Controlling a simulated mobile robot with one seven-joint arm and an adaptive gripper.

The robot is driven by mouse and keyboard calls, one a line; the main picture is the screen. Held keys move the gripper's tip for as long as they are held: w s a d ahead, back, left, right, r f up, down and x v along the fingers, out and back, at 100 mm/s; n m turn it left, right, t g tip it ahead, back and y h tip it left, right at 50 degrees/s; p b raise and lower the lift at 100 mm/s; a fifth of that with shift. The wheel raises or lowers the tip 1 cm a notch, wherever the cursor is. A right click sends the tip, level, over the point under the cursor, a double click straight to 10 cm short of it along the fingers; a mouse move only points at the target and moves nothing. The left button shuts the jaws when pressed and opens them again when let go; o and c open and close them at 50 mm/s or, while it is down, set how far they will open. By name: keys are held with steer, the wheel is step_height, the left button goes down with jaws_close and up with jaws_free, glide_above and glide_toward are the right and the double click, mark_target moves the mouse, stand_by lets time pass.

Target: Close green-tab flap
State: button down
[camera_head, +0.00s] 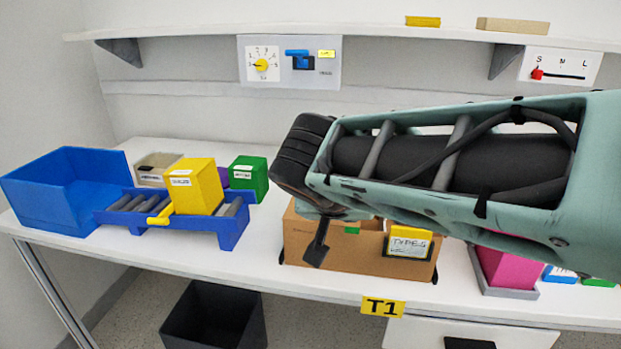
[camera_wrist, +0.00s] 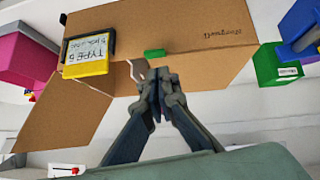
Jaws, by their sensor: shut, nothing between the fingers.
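A brown cardboard box (camera_head: 300,243) stands on the white table, partly hidden behind my arm. A small green tab (camera_head: 352,231) is at its upper front edge; it also shows in the wrist view (camera_wrist: 154,53). A yellow card marked TYPE (camera_head: 408,243) in a black holder is on the box front, and in the wrist view (camera_wrist: 86,68). My gripper (camera_head: 315,258) is shut and empty. In the wrist view my fingertips (camera_wrist: 157,76) appear just beside the green tab, over cardboard; I cannot tell whether they touch. The flap angle is unclear.
Left of the box are a blue roller tray (camera_head: 228,236) with a yellow block (camera_head: 194,187), a green block (camera_head: 248,177) and a blue bin (camera_head: 45,205). A pink block (camera_head: 502,268) stands to the right. A wall dial panel (camera_head: 290,62) hangs behind.

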steer(key=shift+s+d+f+m+t+y+b, duration=0.1)
steer(key=shift+d+f+m+t+y+b, duration=0.2)
steer(key=shift+f+b, duration=0.35)
steer(key=shift+d+f+m+y+b, duration=0.1)
steer(key=shift+f+y+b, duration=0.35)
steer(key=shift+b, duration=0.25)
steer(key=shift+r, duration=0.15)
steer(key=s+a+r+p, duration=0.2)
steer(key=s+r+p, duration=0.5)
steer(key=r, duration=0.5)
steer(key=s+d+f+n+g+y, duration=0.25)
steer(key=s+d+f, duration=0.25)
steer(key=s+f, duration=0.55)
step_height(320, 180, up, 23)
steer(key=p, duration=2.5)
steer(key=shift+w+a+r+n+g, duration=0.2)
steer(key=shift+w+a+n+g, duration=0.15)
steer(key=shift+w, duration=0.1)
